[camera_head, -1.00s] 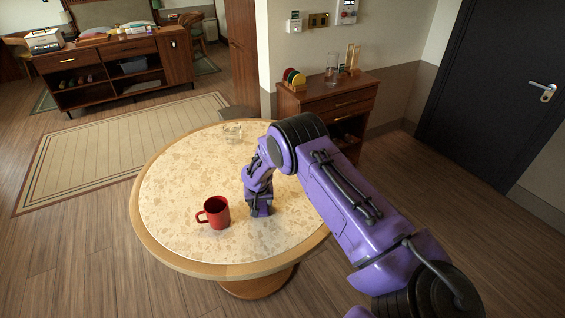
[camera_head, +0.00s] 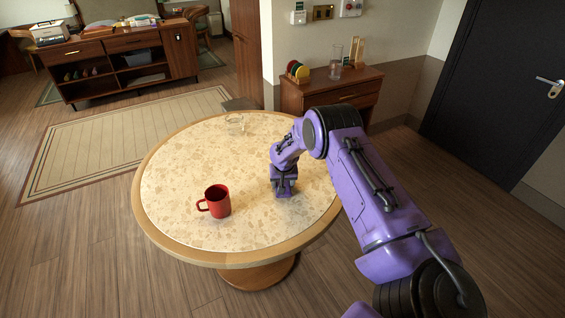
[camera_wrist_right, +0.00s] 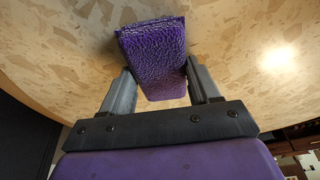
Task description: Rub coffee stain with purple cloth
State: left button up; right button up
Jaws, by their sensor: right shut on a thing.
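The purple cloth (camera_wrist_right: 153,55) shows in the right wrist view as a thick, textured block between the fingers of my right gripper (camera_wrist_right: 165,88). The gripper is shut on it. In the head view my right gripper (camera_head: 284,190) points down at the right part of the round table (camera_head: 170,235), at or just above its top; I cannot tell whether the cloth touches it. The cloth is hard to make out there. I cannot make out a coffee stain on the speckled top. My left gripper is not in view.
A red mug (camera_head: 217,202) stands upright on the table, left of my right gripper. A clear glass item (camera_head: 236,126) sits near the far edge. A wooden cabinet (camera_head: 335,88) stands behind. The table's left and front areas are mostly clear.

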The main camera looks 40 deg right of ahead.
notch_tip(320, 180, up, 3)
jog(key=shift+f+p, duration=0.1)
jog(key=shift+p, duration=0.65)
notch_tip(320, 180, up, 5)
jog(key=p, duration=0.4)
jog(key=shift+r, duration=0.2)
jog(key=shift+f, duration=0.1)
